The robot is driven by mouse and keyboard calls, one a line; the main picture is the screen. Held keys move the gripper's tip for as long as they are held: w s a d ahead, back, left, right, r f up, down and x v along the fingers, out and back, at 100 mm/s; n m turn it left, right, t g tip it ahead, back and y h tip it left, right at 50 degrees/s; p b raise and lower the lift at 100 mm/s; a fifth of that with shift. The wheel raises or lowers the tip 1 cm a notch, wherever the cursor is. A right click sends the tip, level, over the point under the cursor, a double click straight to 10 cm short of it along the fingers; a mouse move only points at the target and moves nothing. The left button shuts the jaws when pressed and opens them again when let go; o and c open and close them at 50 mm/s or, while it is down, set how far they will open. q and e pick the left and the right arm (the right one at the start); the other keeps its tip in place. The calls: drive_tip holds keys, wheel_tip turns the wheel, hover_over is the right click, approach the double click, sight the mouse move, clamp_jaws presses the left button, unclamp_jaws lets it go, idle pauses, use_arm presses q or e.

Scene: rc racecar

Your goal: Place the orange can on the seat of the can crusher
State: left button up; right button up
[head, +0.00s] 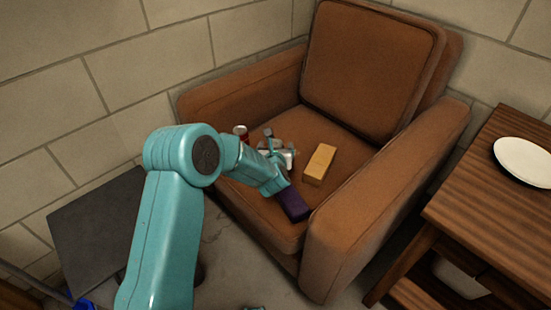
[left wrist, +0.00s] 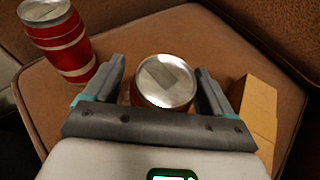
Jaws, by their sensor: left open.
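A can with a silver lid (left wrist: 165,82) and a reddish body stands between the two fingers of my left gripper (left wrist: 162,80) in the left wrist view. The fingers are open on either side of it, with small gaps visible. In the head view my left gripper (head: 278,152) is over the seat of a brown armchair (head: 330,215). A second can, red with pale bands (left wrist: 68,45), stands to the left; it also shows in the head view (head: 240,132). I cannot make out a can crusher. My right gripper is not in view.
A yellow-orange block (head: 319,164) lies right of the gripper, also in the left wrist view (left wrist: 257,112). A wooden side table (head: 480,200) with a white plate (head: 525,160) stands right. Armrests and backrest enclose the seat.

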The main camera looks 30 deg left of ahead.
use_arm(q)
drive_tip(key=c, duration=1.1)
drive_tip(key=shift+r, duration=0.1)
